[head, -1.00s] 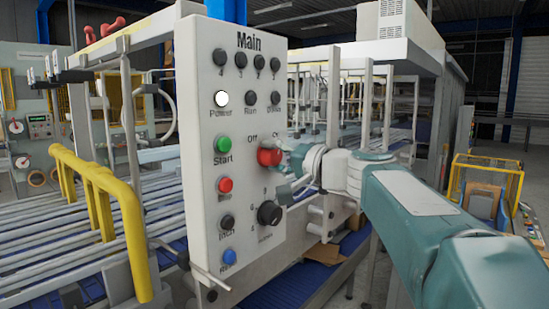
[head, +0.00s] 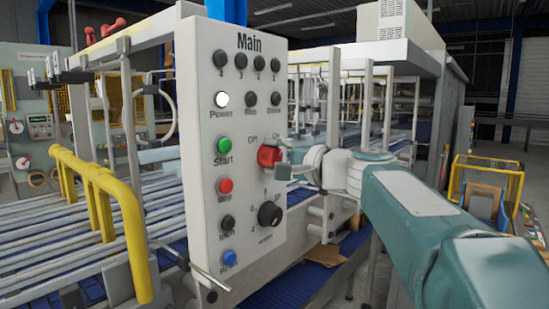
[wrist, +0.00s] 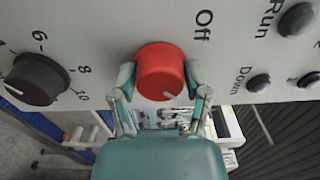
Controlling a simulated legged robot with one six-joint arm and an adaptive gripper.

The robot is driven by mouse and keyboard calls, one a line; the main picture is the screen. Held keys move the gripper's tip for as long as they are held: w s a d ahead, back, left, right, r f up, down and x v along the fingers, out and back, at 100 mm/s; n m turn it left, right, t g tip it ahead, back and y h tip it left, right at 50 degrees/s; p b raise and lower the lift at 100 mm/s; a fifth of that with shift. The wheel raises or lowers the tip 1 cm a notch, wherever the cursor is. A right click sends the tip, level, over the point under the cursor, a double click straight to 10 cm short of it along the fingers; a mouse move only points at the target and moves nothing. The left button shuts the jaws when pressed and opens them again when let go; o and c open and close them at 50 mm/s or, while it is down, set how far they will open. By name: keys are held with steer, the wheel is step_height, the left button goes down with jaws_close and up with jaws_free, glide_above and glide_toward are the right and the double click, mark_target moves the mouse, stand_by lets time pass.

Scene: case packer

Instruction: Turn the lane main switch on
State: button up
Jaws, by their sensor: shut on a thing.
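The lane main switch is a red round knob (head: 269,157) on the light grey "Main" panel (head: 205,170), with "Off" at its upper left and "On" at its upper right. In the wrist view the red knob (wrist: 161,68) has a white mark near its lower edge, away from the "Off" label. My gripper (head: 281,160) reaches in from the right. The wrist view shows its two fingers (wrist: 161,82) closed against opposite sides of the knob. The "On" label is hidden in the wrist view.
A black selector knob (head: 269,213) sits below the switch. Green (head: 223,145), red (head: 225,185) and blue (head: 228,258) buttons line the left. The white Power lamp (head: 221,99) is bright. A yellow rail (head: 105,190) stands left of the panel.

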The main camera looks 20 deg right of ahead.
steer(key=shift+w, duration=0.1)
steer(key=o, duration=1.1)
steer(key=shift+w+f, duration=0.1)
steer(key=shift+a, duration=0.1)
steer(key=v, duration=1.2)
